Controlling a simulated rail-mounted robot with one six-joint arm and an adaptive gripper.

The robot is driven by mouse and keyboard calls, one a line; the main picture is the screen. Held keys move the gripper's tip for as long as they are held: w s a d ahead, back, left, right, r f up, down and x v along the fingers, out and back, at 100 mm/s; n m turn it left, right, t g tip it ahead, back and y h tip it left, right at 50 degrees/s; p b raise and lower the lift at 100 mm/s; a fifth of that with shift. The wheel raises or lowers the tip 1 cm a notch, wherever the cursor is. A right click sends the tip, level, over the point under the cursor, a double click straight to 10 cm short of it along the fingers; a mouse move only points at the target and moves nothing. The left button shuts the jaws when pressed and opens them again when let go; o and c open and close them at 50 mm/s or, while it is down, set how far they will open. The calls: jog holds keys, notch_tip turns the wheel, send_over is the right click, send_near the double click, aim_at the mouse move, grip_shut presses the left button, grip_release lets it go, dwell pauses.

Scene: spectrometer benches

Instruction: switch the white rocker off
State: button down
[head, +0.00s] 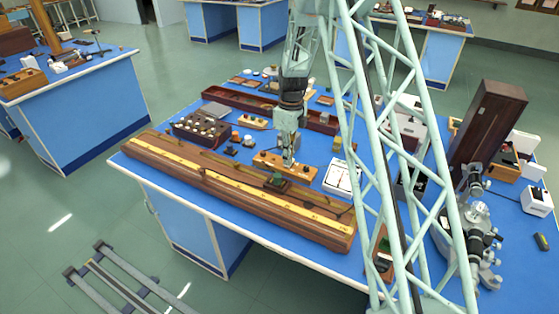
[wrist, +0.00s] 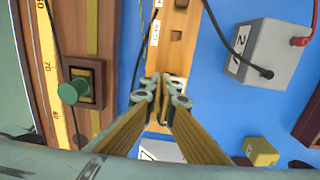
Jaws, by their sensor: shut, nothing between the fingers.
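My gripper (head: 289,162) is shut and empty, pointing down over a long wooden board (head: 268,160) on the blue bench. In the wrist view its fingertips (wrist: 163,88) meet above that board (wrist: 179,52), which carries small white labels and dark square recesses. I cannot make out a white rocker for certain. A flat white unit with two panels (head: 342,177) lies just right of the board in the head view. A white surface below the fingers (wrist: 160,150) shows in the wrist view, partly hidden by them.
A long wooden bench with a yellow scale (head: 215,180) runs along the front, with a green knob (wrist: 72,92) on it. A grey box (wrist: 268,55) with leads stands beside the board. A yellow block (wrist: 261,151) lies nearby.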

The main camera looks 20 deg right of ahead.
jog(key=shift+a, duration=0.15)
jog(key=shift+w+d, duration=0.1)
jog(key=shift+d, duration=0.15)
jog(key=shift+w+d+r+p, duration=0.2)
jog(key=shift+w+d+p, duration=0.1)
jog(key=shift+w+d, duration=0.15)
jog(key=shift+r, duration=0.1)
dwell(0.5)
notch_tip(320, 180, up, 14)
jog(key=s+a+p, duration=0.1)
jog(key=p, duration=0.1)
jog(key=shift+s+a+p, duration=0.15)
jog(key=shift+a+p, duration=0.05)
jog(key=shift+p, duration=0.15)
dwell(0.3)
